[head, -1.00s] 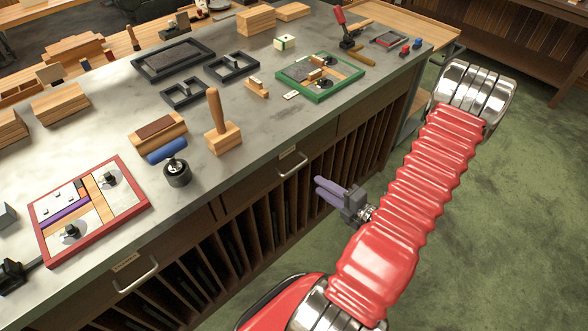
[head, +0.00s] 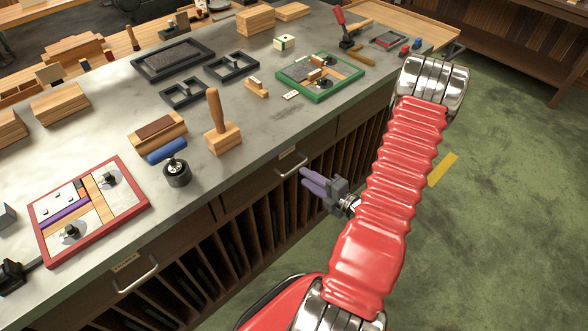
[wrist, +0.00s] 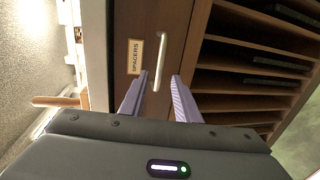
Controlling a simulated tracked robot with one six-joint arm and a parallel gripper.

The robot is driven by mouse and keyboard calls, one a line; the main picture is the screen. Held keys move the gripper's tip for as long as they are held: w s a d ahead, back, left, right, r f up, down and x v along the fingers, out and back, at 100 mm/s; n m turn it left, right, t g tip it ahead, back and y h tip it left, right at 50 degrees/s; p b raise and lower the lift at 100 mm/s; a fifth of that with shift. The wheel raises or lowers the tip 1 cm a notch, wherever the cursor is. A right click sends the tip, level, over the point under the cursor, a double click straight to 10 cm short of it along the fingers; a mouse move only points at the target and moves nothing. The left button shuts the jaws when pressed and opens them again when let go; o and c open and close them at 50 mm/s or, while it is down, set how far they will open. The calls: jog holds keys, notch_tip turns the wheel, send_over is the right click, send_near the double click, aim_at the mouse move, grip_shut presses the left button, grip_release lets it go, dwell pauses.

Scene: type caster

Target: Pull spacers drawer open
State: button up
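The spacers drawer (wrist: 178,22) has a dark wood front, a paper label reading SPACERS (wrist: 135,57) and a metal bar handle (wrist: 160,60). In the head view its handle (head: 292,165) is on the bench front, and the drawer front looks flush, so shut. My gripper (wrist: 159,76) is open, with purple fingers. In the wrist view its fingertips lie on either side of the lower part of the handle; I cannot tell whether they reach around it or stop short. In the head view my gripper (head: 303,176) is just right of and below the handle.
Another handled drawer (head: 137,277) is to the left. Open slotted shelving (head: 240,240) lies below the drawers. The green floor (head: 480,240) to the right is clear.

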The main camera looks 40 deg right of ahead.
aim_at(294, 168)
jog(key=shift+x, duration=3.8)
jog(key=shift+c, duration=0.5)
grip_shut()
jog(key=shift+s+d, duration=0.1)
jog(key=shift+d, duration=0.1)
jog(key=shift+s+a, duration=0.1)
